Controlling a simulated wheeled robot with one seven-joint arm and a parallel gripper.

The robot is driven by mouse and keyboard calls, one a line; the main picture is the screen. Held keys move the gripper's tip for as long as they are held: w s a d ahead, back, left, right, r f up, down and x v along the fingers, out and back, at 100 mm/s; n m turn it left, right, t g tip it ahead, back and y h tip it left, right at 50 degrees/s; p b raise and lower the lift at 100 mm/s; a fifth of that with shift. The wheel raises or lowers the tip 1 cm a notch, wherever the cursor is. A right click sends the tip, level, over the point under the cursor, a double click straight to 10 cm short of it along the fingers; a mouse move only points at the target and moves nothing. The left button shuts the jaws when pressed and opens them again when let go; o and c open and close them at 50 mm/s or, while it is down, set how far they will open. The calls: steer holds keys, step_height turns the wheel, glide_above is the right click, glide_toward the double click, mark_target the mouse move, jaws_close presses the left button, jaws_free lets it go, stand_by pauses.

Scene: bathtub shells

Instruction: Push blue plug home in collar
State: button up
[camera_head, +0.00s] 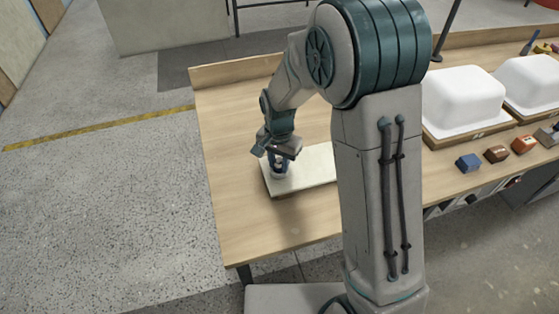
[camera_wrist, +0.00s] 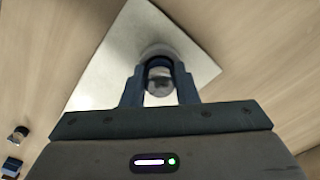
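The collar also shows in the wrist view (camera_wrist: 160,49), beyond my fingertips. My gripper (camera_head: 279,158) points down just above it. In the wrist view my gripper's two dark blue fingers (camera_wrist: 160,82) stand close on either side of a small round piece with a grey middle and a blue edge, which seems to be the blue plug (camera_wrist: 159,63). The fingers appear shut on it. The plug's lower part is hidden, so I cannot tell how deep it sits in the collar.
White tub shells (camera_head: 463,98) stand on the right of the table. My arm hides the board's right end. The table left of the board is clear.

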mark_target(279, 161)
steer(key=o, duration=0.5)
steer(key=shift+r, duration=0.1)
step_height(279, 161, up, 14)
steer(key=shift+f, duration=0.2)
